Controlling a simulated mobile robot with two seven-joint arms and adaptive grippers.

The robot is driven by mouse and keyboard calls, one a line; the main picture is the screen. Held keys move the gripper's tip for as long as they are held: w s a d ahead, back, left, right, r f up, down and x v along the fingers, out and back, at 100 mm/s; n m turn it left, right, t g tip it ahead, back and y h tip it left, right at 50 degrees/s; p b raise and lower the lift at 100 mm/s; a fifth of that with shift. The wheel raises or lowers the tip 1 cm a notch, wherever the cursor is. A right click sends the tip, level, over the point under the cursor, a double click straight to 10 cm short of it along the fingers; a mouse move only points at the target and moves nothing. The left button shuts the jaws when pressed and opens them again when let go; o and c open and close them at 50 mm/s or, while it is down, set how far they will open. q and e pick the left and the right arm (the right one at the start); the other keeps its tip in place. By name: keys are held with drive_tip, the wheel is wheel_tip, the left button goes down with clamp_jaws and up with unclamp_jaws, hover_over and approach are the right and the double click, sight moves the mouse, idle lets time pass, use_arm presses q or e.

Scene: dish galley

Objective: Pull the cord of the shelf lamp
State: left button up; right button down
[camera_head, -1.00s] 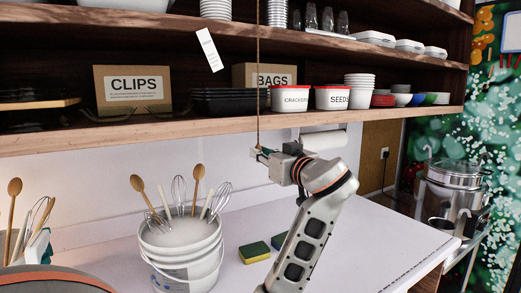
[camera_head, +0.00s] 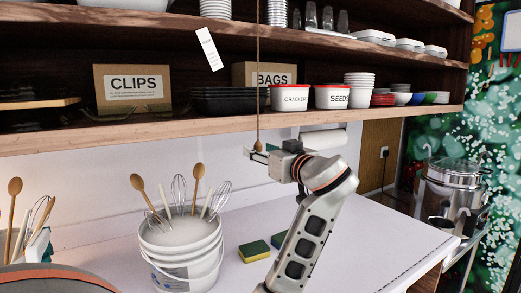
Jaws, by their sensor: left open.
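The pull cord (camera_head: 258,75) is a thin brown string that hangs straight down from the top of the picture, in front of the shelves. It ends in a small wooden knob (camera_head: 258,146) just below the lower shelf's front edge. The lamp itself is not in view. My left gripper (camera_head: 257,155) is open at the knob, with its fingertips pointing left and the knob just above them. I cannot tell whether they touch. My right gripper is not in view.
The lower shelf (camera_head: 190,127) runs just above my gripper. A white bucket (camera_head: 180,250) of whisks and spoons stands on the counter (camera_head: 370,235) at left, with sponges (camera_head: 254,250) beside it. A paper roll (camera_head: 325,140) hangs behind my gripper. The counter to the right is clear.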

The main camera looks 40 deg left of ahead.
use_arm(q)
drive_tip(key=b+v, duration=0.1)
drive_tip(key=v, duration=0.7)
idle(0.5)
idle(0.5)
